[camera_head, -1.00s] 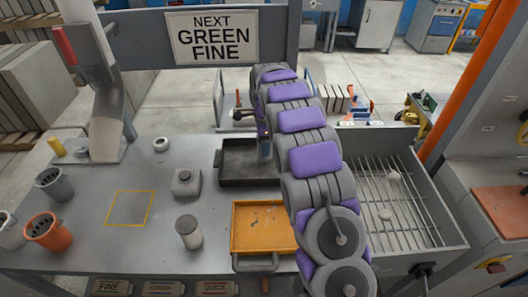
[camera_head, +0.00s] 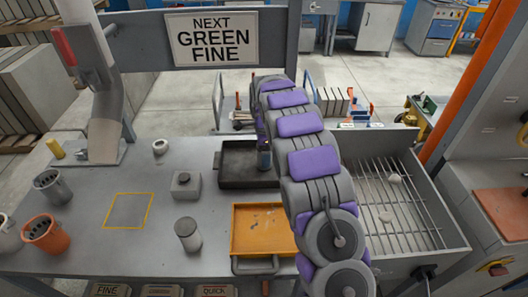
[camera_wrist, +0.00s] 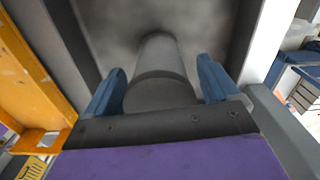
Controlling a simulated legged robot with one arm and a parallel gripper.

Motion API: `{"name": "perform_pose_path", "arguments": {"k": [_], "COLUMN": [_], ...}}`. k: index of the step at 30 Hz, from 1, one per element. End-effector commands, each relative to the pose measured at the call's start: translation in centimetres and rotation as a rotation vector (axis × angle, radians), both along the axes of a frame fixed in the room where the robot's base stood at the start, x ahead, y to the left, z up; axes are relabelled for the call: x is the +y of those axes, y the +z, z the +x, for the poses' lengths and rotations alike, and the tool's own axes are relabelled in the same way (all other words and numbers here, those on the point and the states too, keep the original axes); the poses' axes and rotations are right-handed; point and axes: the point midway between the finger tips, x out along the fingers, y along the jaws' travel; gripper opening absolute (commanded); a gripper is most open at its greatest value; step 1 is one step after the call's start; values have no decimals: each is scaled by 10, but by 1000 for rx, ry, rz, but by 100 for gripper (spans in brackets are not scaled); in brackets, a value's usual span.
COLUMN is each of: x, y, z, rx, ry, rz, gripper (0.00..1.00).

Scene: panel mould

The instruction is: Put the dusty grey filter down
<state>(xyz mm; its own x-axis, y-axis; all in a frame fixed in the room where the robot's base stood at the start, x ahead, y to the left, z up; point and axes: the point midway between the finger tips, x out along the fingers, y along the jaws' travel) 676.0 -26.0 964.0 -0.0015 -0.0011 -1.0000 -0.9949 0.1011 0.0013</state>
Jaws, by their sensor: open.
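The grey filter (camera_wrist: 160,75) is a plain cylinder between the two blue fingers of my gripper (camera_wrist: 161,66) in the wrist view. The fingers stand apart on either side of it, open, with a gap showing at least on the right. The filter rests over the grey floor of the dark tray (camera_head: 232,181). In the head view my gripper (camera_head: 264,155) is a small blue shape at the tray's right side, mostly hidden behind my arm. The filter cannot be made out there.
The orange tray (camera_head: 258,240) lies in front of the dark tray. A wire rack bin (camera_head: 400,215) is at right. A grey jar (camera_head: 188,235), knobbed block (camera_head: 186,184), ring (camera_head: 160,146) and several cups stand left. The yellow outlined square (camera_head: 128,211) is empty. A sign reads "NEXT GREEN FINE".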

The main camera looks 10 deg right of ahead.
Motion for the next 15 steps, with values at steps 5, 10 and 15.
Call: {"name": "perform_pose_path", "arguments": {"k": [5, 10, 15], "x": [0, 0, 1], "y": [3, 18, 46], "z": [0, 1, 1], "rx": [-1, -4, -3], "ry": [0, 1, 1], "rz": [0, 0, 0], "gripper": [88, 88, 88]}}
